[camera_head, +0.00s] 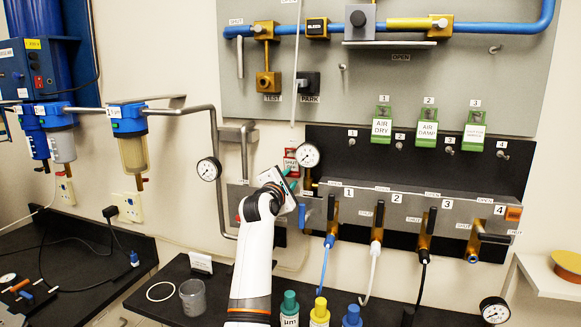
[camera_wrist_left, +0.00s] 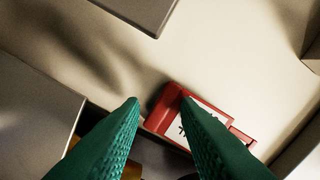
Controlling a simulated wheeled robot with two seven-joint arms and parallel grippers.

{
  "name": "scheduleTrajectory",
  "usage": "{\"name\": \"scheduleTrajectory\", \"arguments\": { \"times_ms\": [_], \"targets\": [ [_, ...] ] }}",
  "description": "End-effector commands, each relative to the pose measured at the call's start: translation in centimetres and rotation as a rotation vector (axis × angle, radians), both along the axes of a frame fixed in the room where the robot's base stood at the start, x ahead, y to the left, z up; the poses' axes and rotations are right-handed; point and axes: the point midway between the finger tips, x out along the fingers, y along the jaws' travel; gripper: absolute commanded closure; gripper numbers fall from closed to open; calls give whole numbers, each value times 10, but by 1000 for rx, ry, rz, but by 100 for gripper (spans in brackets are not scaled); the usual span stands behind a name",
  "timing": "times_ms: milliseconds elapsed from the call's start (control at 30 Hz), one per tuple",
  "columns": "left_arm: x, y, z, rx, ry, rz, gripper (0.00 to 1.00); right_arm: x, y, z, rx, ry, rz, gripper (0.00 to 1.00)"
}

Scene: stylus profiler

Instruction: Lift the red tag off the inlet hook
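The red tag (camera_head: 291,154), with a white label, hangs on the back wall just left of the round gauge in the head view. The hook itself cannot be made out. My left gripper (camera_head: 292,180) is at the tag's lower side, its green fingertips close to it. In the left wrist view the red tag (camera_wrist_left: 165,108) lies beyond the fingertips of my left gripper (camera_wrist_left: 160,101). The fingers are apart. The red edge shows in the gap, and the right finger covers part of the white label. Contact cannot be told. My right gripper is not in view.
A round gauge (camera_head: 307,155) stands close right of the tag. Right of it is the grey valve manifold (camera_head: 376,208) with several numbered levers. A grey pipe and another gauge (camera_head: 209,169) are to the left. Bottles and a glass beaker (camera_head: 194,298) stand on the bench below.

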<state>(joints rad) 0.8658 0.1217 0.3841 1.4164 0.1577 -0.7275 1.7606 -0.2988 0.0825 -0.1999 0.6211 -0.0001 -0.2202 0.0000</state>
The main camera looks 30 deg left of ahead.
Motion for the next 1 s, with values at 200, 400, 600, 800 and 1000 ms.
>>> {"name": "scheduleTrajectory", "arguments": {
  "times_ms": [200, 400, 600, 800, 1000],
  "targets": [
    [0, 0, 0, 0, -1, 0, 71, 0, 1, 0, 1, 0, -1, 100],
    [0, 0, 1, 0, 0, 0, 71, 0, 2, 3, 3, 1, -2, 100],
    [0, 0, 2, -2, -1, 1, 71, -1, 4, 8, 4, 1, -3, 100],
    [0, 0, 1, -1, -1, 1, 71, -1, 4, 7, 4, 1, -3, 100],
    [0, 0, 0, 0, 0, 0, 100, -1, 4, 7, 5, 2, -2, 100]
  ]
}}
